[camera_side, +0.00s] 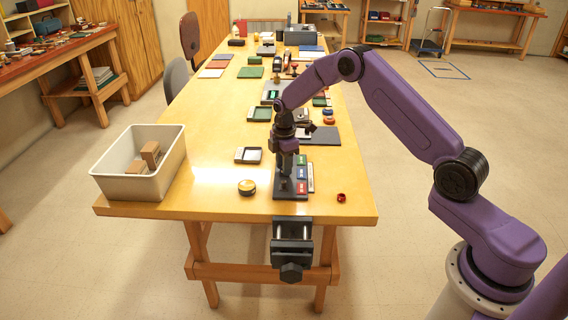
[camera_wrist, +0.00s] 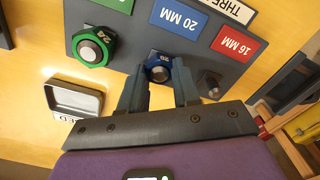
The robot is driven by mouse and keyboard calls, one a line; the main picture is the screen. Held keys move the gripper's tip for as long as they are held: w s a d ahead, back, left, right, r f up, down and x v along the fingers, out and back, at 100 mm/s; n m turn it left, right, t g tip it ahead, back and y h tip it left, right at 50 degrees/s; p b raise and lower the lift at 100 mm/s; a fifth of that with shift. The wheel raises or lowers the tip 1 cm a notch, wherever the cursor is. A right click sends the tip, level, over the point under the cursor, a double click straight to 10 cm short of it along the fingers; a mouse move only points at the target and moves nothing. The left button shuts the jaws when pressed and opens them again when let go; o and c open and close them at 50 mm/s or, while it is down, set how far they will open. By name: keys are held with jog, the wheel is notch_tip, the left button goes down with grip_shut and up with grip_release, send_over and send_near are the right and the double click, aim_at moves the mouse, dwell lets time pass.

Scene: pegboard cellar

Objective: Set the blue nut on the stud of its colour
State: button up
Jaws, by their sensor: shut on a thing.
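The blue nut (camera_wrist: 153,61) is between my fingertips in the wrist view. My gripper (camera_wrist: 160,68) is shut on it. A grey stud end shows in the nut's hole, so the nut is around the stud beside the blue 20 MM label (camera_wrist: 181,17); how far down it sits is unclear. The dark stud board (camera_wrist: 128,52) also holds a green nut (camera_wrist: 83,52) on its stud and a bare stud (camera_wrist: 209,80) by the red 16 MM label (camera_wrist: 238,42). In the side view my gripper (camera_side: 283,174) points down over the board (camera_side: 290,196), hiding the nut.
A red nut (camera_side: 341,198) lies on the yellow table (camera_side: 220,207), right of the board. A round yellow-topped tin (camera_side: 247,187) and a small tray (camera_side: 248,155) are to the left. A white bin (camera_side: 122,187) with brown blocks stands at the left edge. Many items lie farther back.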

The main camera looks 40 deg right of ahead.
jog(key=o, duration=1.5)
jog(key=shift+o, duration=0.2)
jog(key=shift+r, duration=0.15)
jog(key=shift+r, duration=3.9)
